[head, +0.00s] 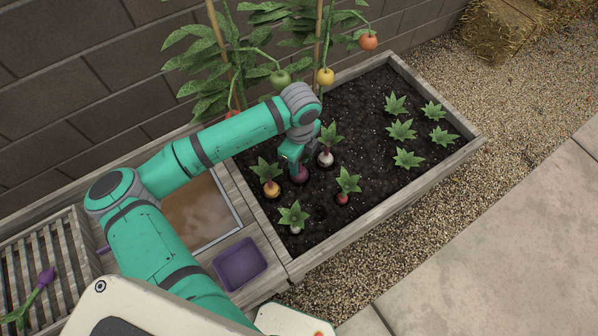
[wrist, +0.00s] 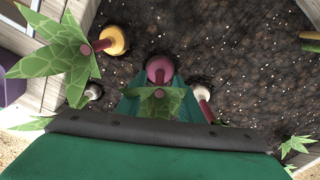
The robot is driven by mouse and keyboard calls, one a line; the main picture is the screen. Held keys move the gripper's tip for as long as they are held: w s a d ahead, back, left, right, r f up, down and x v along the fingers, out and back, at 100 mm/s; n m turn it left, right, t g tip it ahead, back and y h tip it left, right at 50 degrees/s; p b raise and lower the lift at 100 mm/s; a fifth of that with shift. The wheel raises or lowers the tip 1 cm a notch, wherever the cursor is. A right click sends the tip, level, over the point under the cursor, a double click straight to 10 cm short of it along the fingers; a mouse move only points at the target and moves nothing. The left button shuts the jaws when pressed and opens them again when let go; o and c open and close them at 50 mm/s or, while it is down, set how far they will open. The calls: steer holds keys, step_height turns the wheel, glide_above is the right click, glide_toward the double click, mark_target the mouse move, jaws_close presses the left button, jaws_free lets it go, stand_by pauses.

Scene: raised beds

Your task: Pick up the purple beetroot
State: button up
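The purple beetroot (head: 301,176) sits in the dark soil near the left end of the raised bed, directly below my gripper (head: 292,160). In the wrist view the beetroot (wrist: 159,68) shows as a round purple top with a reddish stem and green leaves toward the camera. The teal fingers of my gripper (wrist: 158,88) reach down on both sides of it, close to its sides. The leaves cover part of the fingers. Whether the fingers press on the beetroot cannot be made out.
A yellow root (head: 271,189), a white-based root (head: 325,158), a red root (head: 342,198) and another white root (head: 295,229) stand close around. Tomato plants (head: 235,60) rise behind. A purple tray (head: 240,264) lies at the front left. Leafy plants (head: 402,130) grow farther right.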

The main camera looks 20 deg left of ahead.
step_height(320, 180, down, 2)
steer(key=shift+f, duration=0.1)
jaws_close()
steer(key=shift+r, duration=0.2)
